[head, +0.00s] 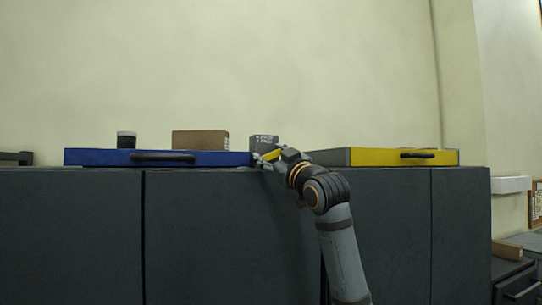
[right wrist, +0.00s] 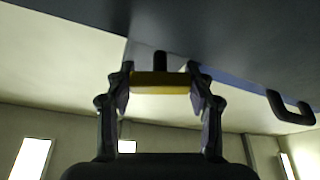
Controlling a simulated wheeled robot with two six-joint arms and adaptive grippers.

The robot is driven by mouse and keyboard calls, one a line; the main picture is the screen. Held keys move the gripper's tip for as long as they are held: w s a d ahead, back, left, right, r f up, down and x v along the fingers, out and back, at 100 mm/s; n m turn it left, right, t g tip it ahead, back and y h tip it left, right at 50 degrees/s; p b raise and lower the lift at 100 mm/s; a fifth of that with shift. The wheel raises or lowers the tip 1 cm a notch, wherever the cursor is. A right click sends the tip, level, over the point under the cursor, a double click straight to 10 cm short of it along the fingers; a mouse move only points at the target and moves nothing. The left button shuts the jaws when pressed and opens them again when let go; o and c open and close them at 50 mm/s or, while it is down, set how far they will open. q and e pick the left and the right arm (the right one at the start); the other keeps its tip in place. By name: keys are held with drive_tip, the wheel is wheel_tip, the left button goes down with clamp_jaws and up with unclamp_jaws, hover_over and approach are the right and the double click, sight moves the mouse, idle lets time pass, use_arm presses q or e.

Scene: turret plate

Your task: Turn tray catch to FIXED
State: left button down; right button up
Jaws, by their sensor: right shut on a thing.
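A small yellow catch (head: 271,156) sits at the top front edge of the dark cabinet, between the blue tray and the yellow-fronted tray. In the right wrist view the catch (right wrist: 160,84) is a yellow bar lying across between the two fingers, with a dark stub behind it. My right gripper (head: 266,158) is shut on the catch; it also shows in the right wrist view (right wrist: 160,88). A grey block with white lettering (head: 264,141) stands just behind the catch; the lettering is too small to read. My left gripper is not in view.
The yellow-fronted tray (head: 375,157) lies to the right. The cabinet (head: 70,230) fills the space below.

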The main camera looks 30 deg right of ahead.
drive_tip(key=m+b, duration=0.1)
drive_tip(key=m+h, duration=0.1)
drive_tip(key=shift+f+m+b, duration=0.25)
drive_tip(key=shift+m+b, duration=0.1)
drive_tip(key=shift+m, duration=0.05)
drive_tip(key=shift+c, duration=0.2)
drive_tip(key=m+h+b, duration=0.1)
drive_tip(key=m+h, duration=0.1)
drive_tip(key=m, duration=0.2)
drive_tip(key=shift+r, duration=0.2)
drive_tip(key=o, duration=1.2)
drive_tip(key=shift+s+r, duration=0.1)
drive_tip(key=v, duration=1.2)
drive_tip(key=shift+a, duration=0.1)
